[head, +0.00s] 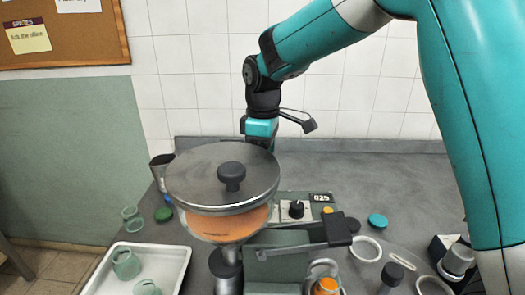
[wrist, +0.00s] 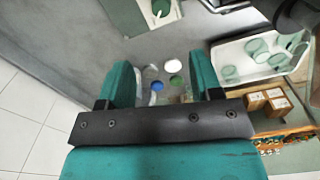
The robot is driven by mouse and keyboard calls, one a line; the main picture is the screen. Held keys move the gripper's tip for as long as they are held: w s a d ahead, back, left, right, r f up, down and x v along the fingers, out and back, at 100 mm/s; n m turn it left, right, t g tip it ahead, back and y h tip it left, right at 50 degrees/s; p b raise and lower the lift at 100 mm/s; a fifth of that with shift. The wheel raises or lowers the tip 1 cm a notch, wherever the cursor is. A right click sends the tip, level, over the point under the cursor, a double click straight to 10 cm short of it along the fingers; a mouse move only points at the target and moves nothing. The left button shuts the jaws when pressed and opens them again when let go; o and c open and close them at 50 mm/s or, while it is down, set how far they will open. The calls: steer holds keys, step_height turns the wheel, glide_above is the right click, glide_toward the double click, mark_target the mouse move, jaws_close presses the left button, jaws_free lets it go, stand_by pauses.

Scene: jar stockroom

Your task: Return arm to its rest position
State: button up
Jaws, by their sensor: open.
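My gripper (wrist: 164,82) is open in the wrist view, its two teal fingers spread apart with nothing held between them. Beyond the fingers, blue (wrist: 157,86) and green (wrist: 175,66) round caps show on the grey counter. In the head view my teal and black arm comes down from the upper right, bent, to the far side of a round grey lid (head: 205,172) with a black knob. The gripper's fingers are hidden behind that lid.
The lid sits above an orange bowl (head: 228,222) by a control panel with a dial (head: 296,209). A white tray (head: 178,252) with green jars stands lower left. Small boxes (wrist: 256,101) show in the wrist view. The counter (head: 400,172) is clear at the back right.

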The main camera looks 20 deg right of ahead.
steer(key=shift+r, duration=0.6)
